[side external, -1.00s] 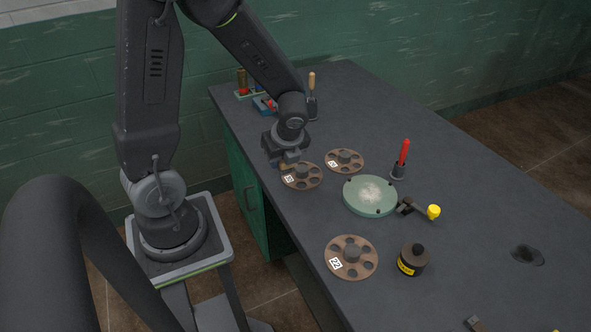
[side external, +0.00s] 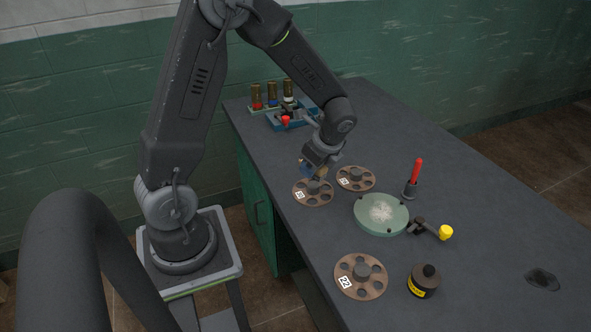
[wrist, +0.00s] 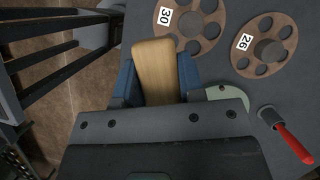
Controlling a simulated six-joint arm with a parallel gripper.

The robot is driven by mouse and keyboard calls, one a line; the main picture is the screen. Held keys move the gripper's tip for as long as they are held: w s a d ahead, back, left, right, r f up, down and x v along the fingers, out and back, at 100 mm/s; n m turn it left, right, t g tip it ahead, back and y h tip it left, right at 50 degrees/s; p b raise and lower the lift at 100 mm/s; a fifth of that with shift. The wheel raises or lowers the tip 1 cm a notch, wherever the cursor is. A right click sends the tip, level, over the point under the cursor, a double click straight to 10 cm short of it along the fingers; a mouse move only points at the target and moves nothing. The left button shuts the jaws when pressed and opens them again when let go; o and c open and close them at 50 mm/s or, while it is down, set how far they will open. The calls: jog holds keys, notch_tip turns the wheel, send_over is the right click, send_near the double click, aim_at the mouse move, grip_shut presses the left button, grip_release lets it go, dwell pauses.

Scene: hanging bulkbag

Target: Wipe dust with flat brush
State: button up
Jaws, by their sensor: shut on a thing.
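My gripper (side external: 319,173) is shut on a flat piece of light wood, which I take to be the flat brush (wrist: 155,70). In the wrist view the wood sits between the two blue fingers; its bristles are not visible. In the side view my gripper hangs above the back left of the table, by the brown wheel marked 30 (side external: 313,192). A round pale green plate (side external: 366,225) lies to the right and nearer the camera, apart from my gripper. A whitish patch of dust (side external: 382,211) covers its middle.
Brown wheels marked 26 (side external: 356,179) and 22 (side external: 360,276) flank the plate. A red-handled tool (side external: 416,172) stands upright in a holder. A yellow-knobbed lever (side external: 445,232) and a black bottle (side external: 423,282) are near. The table's (side external: 490,220) right side is mostly clear.

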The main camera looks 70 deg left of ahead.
aim_at(386, 224)
jog(key=w+d+f+n+g+h, duration=0.1)
jog(key=w+d+n+h, duration=0.1)
jog(key=w+d+n, duration=0.35)
jog(key=w+d+f+n+g+h, duration=0.1)
jog(key=w+d+n+g+h, duration=0.1)
jog(key=w+n, duration=0.65)
jog(key=shift+m, duration=0.4)
jog(key=shift+w+a+f, duration=0.1)
jog(key=shift+f, duration=1.8)
jog(key=shift+w+a+f, duration=0.1)
jog(key=shift+f, duration=1.75)
jog(key=shift+d, duration=0.35)
jog(key=shift+c, duration=0.3)
jog(key=shift+d+f, duration=0.1)
jog(key=shift+d, duration=3.3)
jog(key=shift+w+d+f, duration=0.1)
jog(key=shift+w+d, duration=0.05)
jog(key=shift+w, duration=0.35)
jog(key=shift+a, duration=4)
jog(key=shift+w, duration=0.4)
jog(key=shift+d, duration=3.8)
jog(key=shift+d+r, duration=0.2)
jog(key=shift+d, duration=0.05)
notch_tip(386, 224, up, 8)
